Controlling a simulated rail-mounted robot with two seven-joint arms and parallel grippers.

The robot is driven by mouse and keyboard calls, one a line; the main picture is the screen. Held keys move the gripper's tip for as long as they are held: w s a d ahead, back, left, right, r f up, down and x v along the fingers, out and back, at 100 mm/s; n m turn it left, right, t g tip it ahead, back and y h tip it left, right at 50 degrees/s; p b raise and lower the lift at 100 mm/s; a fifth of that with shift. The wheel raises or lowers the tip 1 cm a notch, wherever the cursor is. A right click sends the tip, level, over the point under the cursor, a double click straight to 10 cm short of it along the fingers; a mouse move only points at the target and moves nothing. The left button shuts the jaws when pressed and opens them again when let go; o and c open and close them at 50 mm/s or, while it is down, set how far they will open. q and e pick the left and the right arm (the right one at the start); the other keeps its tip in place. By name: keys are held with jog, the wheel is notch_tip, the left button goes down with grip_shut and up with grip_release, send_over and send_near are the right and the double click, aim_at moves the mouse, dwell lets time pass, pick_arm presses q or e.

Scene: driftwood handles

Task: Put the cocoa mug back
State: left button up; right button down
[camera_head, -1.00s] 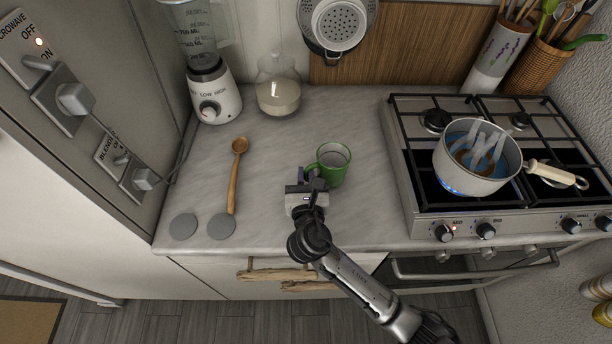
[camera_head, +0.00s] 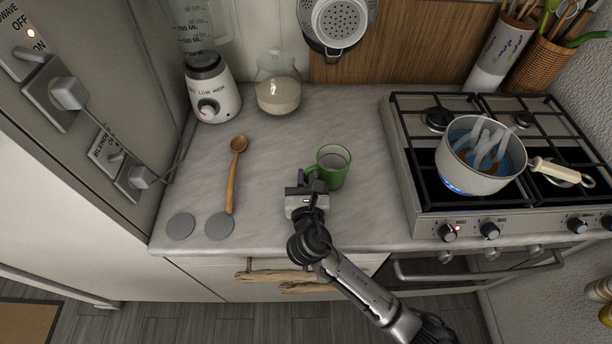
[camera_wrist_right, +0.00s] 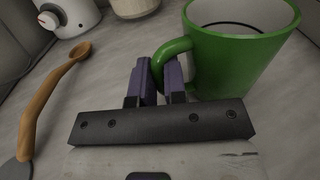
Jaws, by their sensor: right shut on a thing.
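The green mug (camera_head: 335,170) stands upright on the marble counter, left of the stove, with its handle toward the left. It also shows at the upper right of the right wrist view (camera_wrist_right: 235,58). My right gripper (camera_head: 311,181) is at the mug's near left side. In the right wrist view its purple fingers (camera_wrist_right: 160,80) are closed on the mug's handle, one on each side. The inside of the mug looks pale; its contents cannot be made out. My left gripper is not in view.
A wooden spoon (camera_head: 233,175) and two grey discs (camera_head: 219,226) lie to the left. A blender (camera_head: 214,92) and a glass jar (camera_head: 278,92) stand at the back. A pot (camera_head: 478,163) sits over a lit blue flame on the stove (camera_head: 422,205).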

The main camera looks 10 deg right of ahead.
jog(key=shift+f, duration=0.4)
jog(key=c, duration=1.1)
grip_release()
jog(key=shift+s, duration=0.25)
jog(key=p+v, duration=0.2)
jog(key=v, duration=0.9)
jog(key=shift+s, duration=0.2)
jog(key=shift+v, duration=1)
